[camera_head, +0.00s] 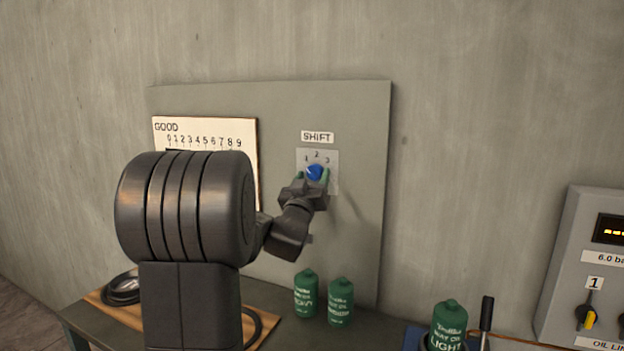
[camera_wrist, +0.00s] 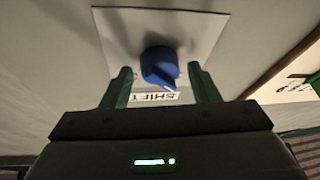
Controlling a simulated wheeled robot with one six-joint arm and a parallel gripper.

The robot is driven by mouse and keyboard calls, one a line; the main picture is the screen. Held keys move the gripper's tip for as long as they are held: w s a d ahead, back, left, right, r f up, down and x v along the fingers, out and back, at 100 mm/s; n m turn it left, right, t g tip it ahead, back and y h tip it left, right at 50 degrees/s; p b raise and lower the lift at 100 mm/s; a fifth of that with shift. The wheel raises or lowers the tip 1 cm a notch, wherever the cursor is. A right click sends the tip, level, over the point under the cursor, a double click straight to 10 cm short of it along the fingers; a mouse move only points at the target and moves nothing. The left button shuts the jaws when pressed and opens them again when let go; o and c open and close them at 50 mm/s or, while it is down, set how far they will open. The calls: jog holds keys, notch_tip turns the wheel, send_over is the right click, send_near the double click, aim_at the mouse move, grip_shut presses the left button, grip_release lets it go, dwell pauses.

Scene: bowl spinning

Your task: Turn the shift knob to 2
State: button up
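The shift knob (camera_head: 315,172) is a round blue knob on a pale plate (camera_head: 333,183) marked 1, 2 and 3, below a SHIFT label (camera_head: 317,137). My gripper (camera_head: 312,178) is at the knob. Its two green fingers are open in the wrist view (camera_wrist: 163,80), one on each side of the knob, with gaps visible and nothing gripped.
A GOOD scale board (camera_head: 245,135) hangs left of the knob, partly behind my arm. Green canisters (camera_head: 306,293) stand on the table below. Another canister (camera_head: 449,325) and a grey control box (camera_head: 570,260) are at the right. The panel right of the knob is clear.

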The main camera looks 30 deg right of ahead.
jog(key=c, duration=0.8)
jog(key=shift+o, duration=0.3)
jog(key=shift+m+b, duration=0.35)
jog(key=shift+m, duration=0.05)
jog(key=shift+f+m+h+b, duration=0.15)
jog(key=shift+m+h+b, duration=0.25)
jog(key=shift+m+b, duration=0.25)
jog(key=m+g, duration=0.1)
jog(key=m+h+b, duration=0.1)
jog(key=m, duration=0.1)
jog(key=shift+w+a+m+g+h, duration=0.1)
jog(key=shift+m+g+h, duration=0.2)
jog(key=shift+g, duration=0.1)
jog(key=shift+w+a+m+g+h+b, duration=0.15)
jog(key=shift+m+g+h, duration=0.35)
jog(key=shift+m, duration=0.75)
jog(key=shift+s+d+m+g+h+b, duration=0.1)
jog(key=shift+m+g+h+b, duration=0.15)
jog(key=shift+m+g, duration=0.75)
jog(key=shift+w+a+m+g+h+b, duration=0.1)
jog(key=shift+m+g+h, duration=0.25)
jog(key=shift+m, duration=1.15)
jog(key=o, duration=1)
jog(key=shift+c, duration=0.2)
